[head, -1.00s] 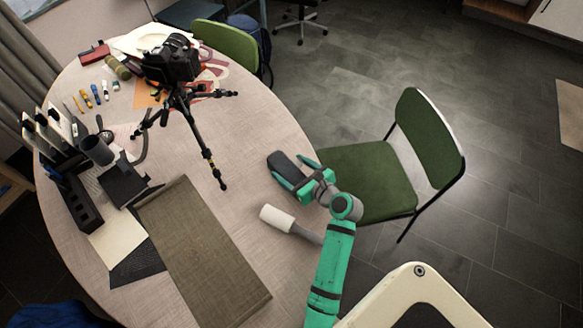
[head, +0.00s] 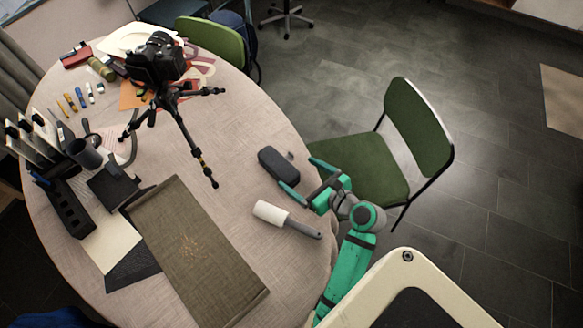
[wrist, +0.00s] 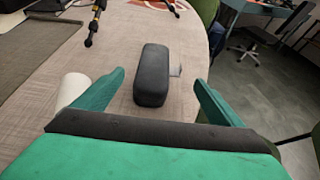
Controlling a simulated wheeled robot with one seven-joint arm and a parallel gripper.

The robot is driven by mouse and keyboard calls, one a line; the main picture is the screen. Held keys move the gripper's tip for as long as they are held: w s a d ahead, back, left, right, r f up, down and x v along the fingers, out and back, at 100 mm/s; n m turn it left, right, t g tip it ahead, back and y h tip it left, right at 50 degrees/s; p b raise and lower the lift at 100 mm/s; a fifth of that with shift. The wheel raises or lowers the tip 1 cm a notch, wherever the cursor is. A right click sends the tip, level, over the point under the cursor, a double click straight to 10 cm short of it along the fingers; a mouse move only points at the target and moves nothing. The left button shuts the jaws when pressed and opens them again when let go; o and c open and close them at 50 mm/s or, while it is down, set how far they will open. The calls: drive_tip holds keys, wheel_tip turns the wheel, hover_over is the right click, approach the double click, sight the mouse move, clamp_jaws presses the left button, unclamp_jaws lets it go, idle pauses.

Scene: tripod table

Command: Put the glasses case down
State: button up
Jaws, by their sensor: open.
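The glasses case (head: 278,165) is a dark grey, rounded oblong lying on the round table (head: 235,120) near its right edge. My gripper (head: 305,187) is open at the near end of the case and apart from it. In the wrist view the case (wrist: 153,76) lies on the tabletop, ahead of and between the two spread green fingers (wrist: 158,92). Nothing is held between them.
A white lint roller (head: 272,212) with a grey handle lies just left of my gripper. A black camera tripod (head: 178,115) stands beyond. A brown cloth mat (head: 185,245) lies left. A green chair (head: 375,165) stands at the table's right edge.

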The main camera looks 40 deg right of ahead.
drive_tip(key=shift+v, duration=1.25)
